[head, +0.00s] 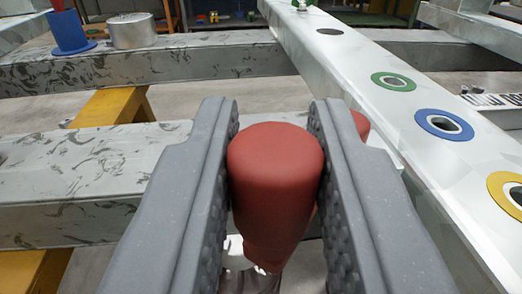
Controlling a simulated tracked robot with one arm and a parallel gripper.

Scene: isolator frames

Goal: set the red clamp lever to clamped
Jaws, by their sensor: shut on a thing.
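The red clamp lever (275,175) stands in the middle of the head view, its rounded, thick end toward me and narrowing downward. My gripper (275,140) is shut on it, with one grey ridged finger on its left side and one on its right. More red shows behind the right finger; I cannot tell whether it is part of the same lever. A shiny metal part shows below the lever between the fingers. The rest of the clamp is hidden by the fingers, so I cannot tell the lever's set position.
A white beam (400,125) runs down the right side, with green (393,82), blue (444,124) and yellow (507,192) ringed holes. Grey beams cross left and behind over yellow supports (110,106). A blue flanged peg (70,35) and metal cylinder (132,31) stand at the back left.

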